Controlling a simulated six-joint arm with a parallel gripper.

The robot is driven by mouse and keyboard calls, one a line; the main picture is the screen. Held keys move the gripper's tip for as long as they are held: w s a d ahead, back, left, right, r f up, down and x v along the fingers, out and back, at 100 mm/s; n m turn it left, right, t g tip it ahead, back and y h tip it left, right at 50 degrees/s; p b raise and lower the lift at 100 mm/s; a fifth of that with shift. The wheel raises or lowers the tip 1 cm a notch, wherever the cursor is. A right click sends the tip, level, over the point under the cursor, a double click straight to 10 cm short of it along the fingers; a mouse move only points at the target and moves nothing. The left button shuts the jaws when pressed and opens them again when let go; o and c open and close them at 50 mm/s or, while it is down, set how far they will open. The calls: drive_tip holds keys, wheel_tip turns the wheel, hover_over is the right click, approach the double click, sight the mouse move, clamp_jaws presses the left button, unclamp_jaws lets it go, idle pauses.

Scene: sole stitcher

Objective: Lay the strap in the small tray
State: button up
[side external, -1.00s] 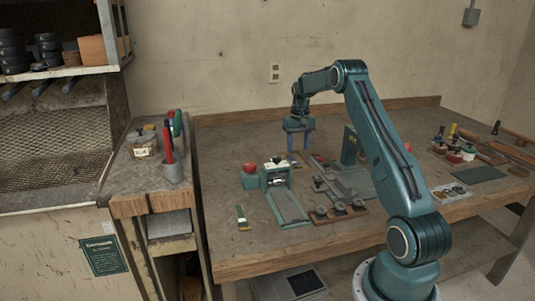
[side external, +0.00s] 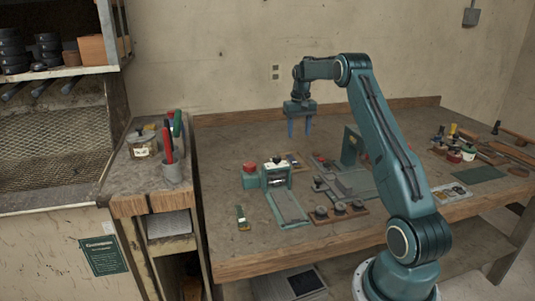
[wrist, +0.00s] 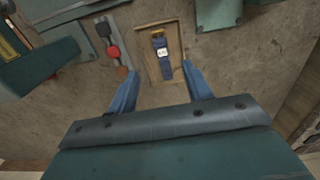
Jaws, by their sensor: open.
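The strap (wrist: 158,40) is a dark blue band with a gold buckle end and a white label. In the wrist view it lies lengthwise inside the small tray (wrist: 141,50), a shallow wooden tray. In the side view the small tray (side external: 303,162) stands on the bench beside the green press, and the strap is too small to make out clearly. My gripper (side external: 299,135) is open and empty, with its blue fingers pointing down above the tray. In the wrist view my gripper (wrist: 160,68) has its fingers spread, apart from the strap.
A green press with a red knob (side external: 250,167) and a flat plate (side external: 288,207) stand left of the tray. A wooden holder with dark round pieces (side external: 338,211) lies in front. A green upright machine (side external: 350,146) stands to the right.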

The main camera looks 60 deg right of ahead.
drive_tip(key=shift+a+r, duration=0.1)
drive_tip(key=s+a+r+n+t, duration=0.1)
drive_tip(key=a+r, duration=0.4)
drive_tip(key=a, duration=0.4)
drive_tip(key=s+a+r+n+t+h, duration=0.1)
drive_tip(key=a+r+n, duration=0.1)
drive_tip(key=a+r, duration=0.5)
drive_tip(key=s+a+r+n, duration=0.1)
drive_tip(key=a+r, duration=0.3)
drive_tip(key=a, duration=0.6)
drive_tip(key=s+a+f+n+t, duration=0.1)
drive_tip(key=s+a+f+n, duration=0.1)
drive_tip(key=s+a, duration=0.6)
drive_tip(key=s+a+f+n+t+y, duration=0.1)
drive_tip(key=s+a+f+n+t, duration=0.1)
drive_tip(key=s+a, duration=0.7)
drive_tip(key=s+n, duration=0.1)
drive_tip(key=s, duration=0.2)
drive_tip(key=shift+a+t, duration=0.15)
drive_tip(key=shift+t, duration=0.15)
